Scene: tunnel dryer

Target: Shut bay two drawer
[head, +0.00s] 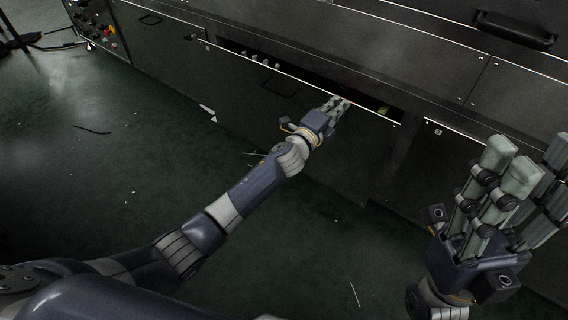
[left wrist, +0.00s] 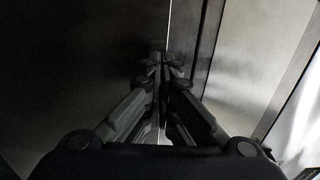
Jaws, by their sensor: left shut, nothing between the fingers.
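The drawer (head: 235,75) is a dark metal front low in the machine, standing partly open, with a dark gap behind its bright top edge. Small pale items and a yellowish one show in the gap. My left gripper (head: 338,103) is at the drawer's top edge, right of its recessed handle (head: 280,87). Its fingers are together and empty; whether they touch the front cannot be told. In the left wrist view the closed fingers (left wrist: 166,65) point at dark metal panels. My right gripper (head: 525,165) is open and empty, at the right, apart from the drawer.
Fixed machine panels (head: 400,60) rise above the drawer, with a black handle (head: 515,30) at upper right. A control panel with knobs (head: 95,25) is at upper left. The dark green floor (head: 110,170) is mostly clear, with small scraps.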

